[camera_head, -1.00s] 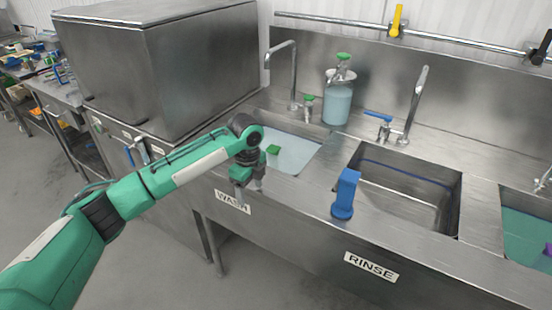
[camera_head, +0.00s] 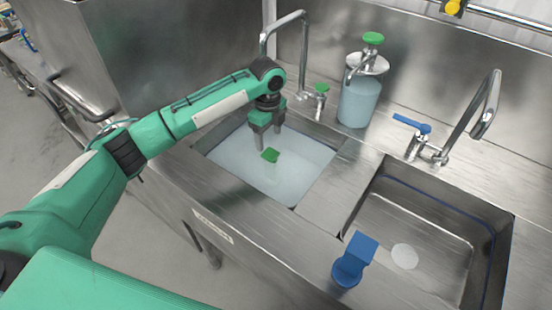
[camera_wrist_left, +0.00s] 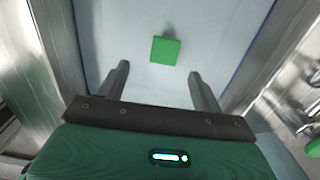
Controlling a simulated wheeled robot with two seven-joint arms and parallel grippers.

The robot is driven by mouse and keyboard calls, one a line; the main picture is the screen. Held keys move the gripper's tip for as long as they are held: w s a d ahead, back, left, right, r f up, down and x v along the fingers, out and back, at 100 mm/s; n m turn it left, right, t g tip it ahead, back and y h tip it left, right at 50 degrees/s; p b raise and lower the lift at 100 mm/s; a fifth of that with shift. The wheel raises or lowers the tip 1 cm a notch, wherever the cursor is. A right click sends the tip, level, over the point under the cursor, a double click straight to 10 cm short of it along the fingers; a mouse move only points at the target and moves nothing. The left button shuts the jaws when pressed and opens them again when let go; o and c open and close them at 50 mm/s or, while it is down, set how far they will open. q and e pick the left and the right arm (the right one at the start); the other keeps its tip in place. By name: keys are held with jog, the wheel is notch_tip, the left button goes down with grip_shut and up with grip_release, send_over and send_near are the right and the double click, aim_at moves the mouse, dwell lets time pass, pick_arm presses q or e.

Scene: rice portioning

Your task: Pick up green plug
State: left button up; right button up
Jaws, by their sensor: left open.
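The green plug (camera_head: 270,155) shows as a small green block in the pale water of the left sink basin (camera_head: 215,139). In the left wrist view the plug (camera_wrist_left: 165,50) lies ahead of the fingertips, roughly midway between them. My left gripper (camera_head: 267,146) points down over this basin, with its fingers close to the plug in the head view. In the left wrist view the left gripper (camera_wrist_left: 160,73) has its fingers apart with nothing between them. The exact height gap to the plug is hard to tell. My right gripper is not in view.
A blue plug-like block (camera_head: 353,262) stands on the front ledge by the empty right basin (camera_head: 440,215). A soap bottle (camera_head: 359,100) stands behind the left basin. A curved tap (camera_head: 303,50) rises behind my left gripper, and another tap (camera_head: 484,105) stands behind the right basin.

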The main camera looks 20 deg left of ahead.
aim_at(269, 155)
pick_arm(q)
jog(key=shift+f, duration=0.35)
notch_tip(269, 155, down, 7)
jog(key=shift+p, duration=0.4)
jog(key=f, duration=0.3)
jog(key=f+p, duration=0.1)
jog(key=f, duration=0.1)
jog(key=shift+w+d+f, duration=0.1)
jog(key=shift+w+f, duration=0.05)
jog(key=shift+w, duration=0.2)
jog(key=shift+f, duration=0.25)
jog(key=c, duration=1.2)
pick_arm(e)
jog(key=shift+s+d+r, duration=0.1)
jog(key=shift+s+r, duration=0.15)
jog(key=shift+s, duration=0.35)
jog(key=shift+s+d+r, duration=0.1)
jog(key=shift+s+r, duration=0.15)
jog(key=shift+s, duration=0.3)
